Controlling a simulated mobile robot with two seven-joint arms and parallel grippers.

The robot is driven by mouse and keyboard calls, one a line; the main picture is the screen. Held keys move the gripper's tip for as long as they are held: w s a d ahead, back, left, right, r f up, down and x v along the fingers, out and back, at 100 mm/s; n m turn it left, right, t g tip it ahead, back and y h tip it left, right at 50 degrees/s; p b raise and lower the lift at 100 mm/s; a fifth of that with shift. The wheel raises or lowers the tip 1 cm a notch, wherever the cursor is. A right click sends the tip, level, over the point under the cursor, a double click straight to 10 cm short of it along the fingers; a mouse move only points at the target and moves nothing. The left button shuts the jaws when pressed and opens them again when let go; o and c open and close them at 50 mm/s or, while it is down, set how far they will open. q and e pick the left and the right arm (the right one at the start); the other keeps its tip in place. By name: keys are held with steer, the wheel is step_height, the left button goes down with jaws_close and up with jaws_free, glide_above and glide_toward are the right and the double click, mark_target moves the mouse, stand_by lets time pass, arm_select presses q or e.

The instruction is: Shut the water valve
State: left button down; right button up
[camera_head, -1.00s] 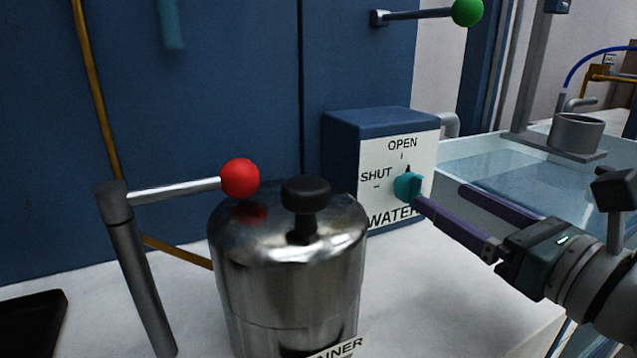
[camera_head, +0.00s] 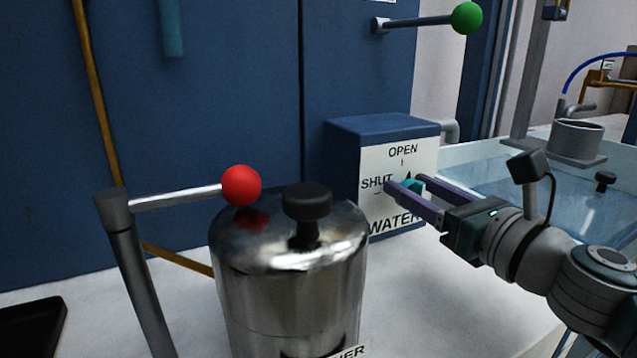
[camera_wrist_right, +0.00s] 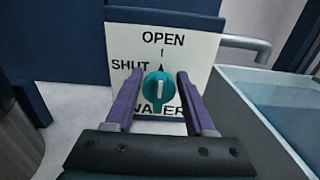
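The water valve is a teal knob (camera_head: 411,185) on the white plate of a blue box (camera_head: 382,128), marked OPEN at top, SHUT at left and WATER below. In the right wrist view the knob (camera_wrist_right: 159,90) has an upright white line, and a black pointer tip shows above it towards OPEN. My right gripper (camera_head: 402,182) is at the knob. In the right wrist view its purple fingers (camera_wrist_right: 160,74) are open, one on each side of the knob, with small gaps visible. My left gripper is not in view.
A shiny metal container (camera_head: 290,270) with a black lid knob stands left of the box. A red-ball lever (camera_head: 240,185) reaches over it. A green-ball lever (camera_head: 466,17) is above. A water tank (camera_head: 480,150) lies to the right.

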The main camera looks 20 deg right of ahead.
jaws_close()
steer(key=shift+n, duration=0.3)
steer(key=n, duration=0.2)
steer(key=n+b, duration=0.1)
steer(key=shift+a+f+n+b, duration=0.1)
steer(key=shift+a+n+b, duration=0.1)
steer(key=shift+n+b, duration=0.15)
steer(key=n, duration=0.1)
steer(key=n+b, duration=0.1)
steer(key=n, duration=0.3)
steer(key=shift+a+f+n, duration=0.2)
steer(key=shift+a+n, duration=0.05)
steer(key=n+b, duration=0.1)
steer(key=n, duration=0.3)
steer(key=shift+a+f, duration=0.1)
steer(key=shift+f, duration=0.05)
steer(key=n, duration=0.3)
steer(key=shift+f+b, duration=0.1)
steer(key=shift+b, duration=0.3)
steer(key=shift+n, duration=0.6)
